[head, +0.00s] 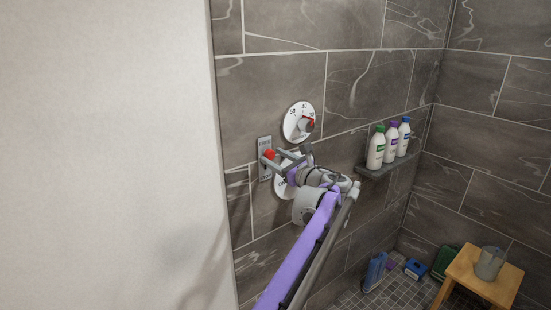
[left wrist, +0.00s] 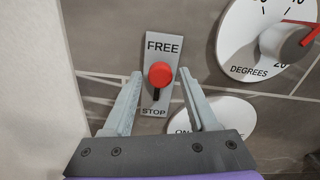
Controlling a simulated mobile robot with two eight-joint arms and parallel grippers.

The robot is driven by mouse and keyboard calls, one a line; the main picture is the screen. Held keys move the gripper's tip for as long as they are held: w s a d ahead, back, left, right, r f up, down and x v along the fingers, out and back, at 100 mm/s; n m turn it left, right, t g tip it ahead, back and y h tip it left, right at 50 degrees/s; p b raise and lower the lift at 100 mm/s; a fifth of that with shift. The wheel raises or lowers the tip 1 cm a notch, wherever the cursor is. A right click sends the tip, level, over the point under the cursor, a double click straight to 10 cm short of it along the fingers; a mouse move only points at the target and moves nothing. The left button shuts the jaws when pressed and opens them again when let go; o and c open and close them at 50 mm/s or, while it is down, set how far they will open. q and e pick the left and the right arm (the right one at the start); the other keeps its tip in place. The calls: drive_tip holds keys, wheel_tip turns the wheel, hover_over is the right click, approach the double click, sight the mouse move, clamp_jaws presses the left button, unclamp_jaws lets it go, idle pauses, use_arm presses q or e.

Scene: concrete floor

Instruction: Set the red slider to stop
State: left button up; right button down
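The red slider knob (left wrist: 160,74) sits on a grey upright plate (left wrist: 152,103) on the wall, marked FREE at the top and STOP at the bottom. Dark slot shows below the knob, towards STOP; none shows above it. The knob is also in the head view (head: 269,154). My left gripper (left wrist: 160,80) is open, one finger on each side of the knob, with gaps showing on both sides in the left wrist view. In the head view my left gripper (head: 278,158) reaches to the plate from the right. My right gripper is not in view.
A white temperature dial (head: 292,128) with a red pointer is above right of the plate. Another white disc (left wrist: 225,108) is below it, partly hidden by my gripper. A shelf (head: 377,171) with bottles is right. A wooden stool (head: 468,269) stands below. A pale wall (head: 110,150) is left.

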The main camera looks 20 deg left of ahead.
use_arm(q)
clamp_jaws()
idle(1.2)
